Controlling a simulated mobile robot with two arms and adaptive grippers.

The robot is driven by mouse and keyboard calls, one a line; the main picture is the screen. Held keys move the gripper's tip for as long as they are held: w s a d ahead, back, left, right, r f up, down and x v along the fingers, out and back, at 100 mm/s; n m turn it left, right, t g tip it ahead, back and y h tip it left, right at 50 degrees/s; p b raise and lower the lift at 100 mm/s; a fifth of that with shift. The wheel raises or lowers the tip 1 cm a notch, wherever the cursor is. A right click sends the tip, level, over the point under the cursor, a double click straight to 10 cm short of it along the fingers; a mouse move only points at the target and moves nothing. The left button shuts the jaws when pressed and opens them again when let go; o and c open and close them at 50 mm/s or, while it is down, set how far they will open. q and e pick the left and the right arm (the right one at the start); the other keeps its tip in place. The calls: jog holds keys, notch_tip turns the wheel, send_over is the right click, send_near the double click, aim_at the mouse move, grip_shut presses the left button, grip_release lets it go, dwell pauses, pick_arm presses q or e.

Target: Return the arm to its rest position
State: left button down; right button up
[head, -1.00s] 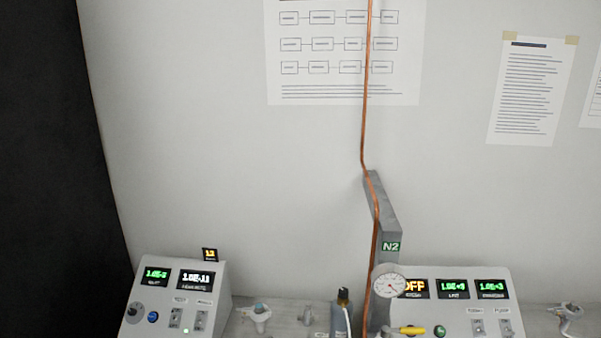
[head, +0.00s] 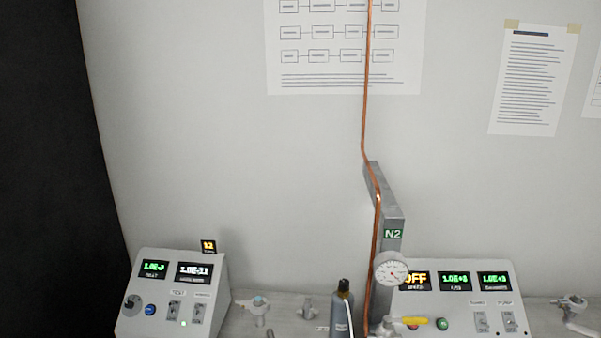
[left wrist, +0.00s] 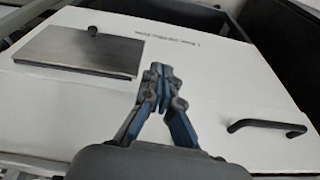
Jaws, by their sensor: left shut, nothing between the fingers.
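My left gripper (left wrist: 160,88) shows in the left wrist view with its blue and grey fingers together. It is shut and empty, in front of a white panel (left wrist: 215,85). I cannot tell the distance between them. Neither gripper nor arm shows in the head view, and the right gripper is in no view.
The white panel carries a dark plate (left wrist: 85,50) and a black handle (left wrist: 267,125). The head view shows a left control box (head: 172,292), a right control box (head: 455,300), an N2 post (head: 386,235) with a copper pipe (head: 365,100), a gauge (head: 392,268) and a dark bottle (head: 342,310).

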pick_arm(q)
jog(key=s+a+f+b, duration=0.1)
jog(key=s+f, duration=0.5)
jog(key=f, duration=0.6)
jog(key=s+a+f+g+b, duration=0.1)
jog(key=s+f+b, duration=0.3)
jog(key=s+f, duration=0.3)
jog(key=s+a+f+b, duration=0.1)
jog(key=s+f, duration=0.5)
jog(key=f, duration=1)
jog(key=shift+s+a+f+g+b, duration=0.2)
jog(key=shift+s+f+g+b, duration=0.15)
jog(key=shift+b, duration=0.35)
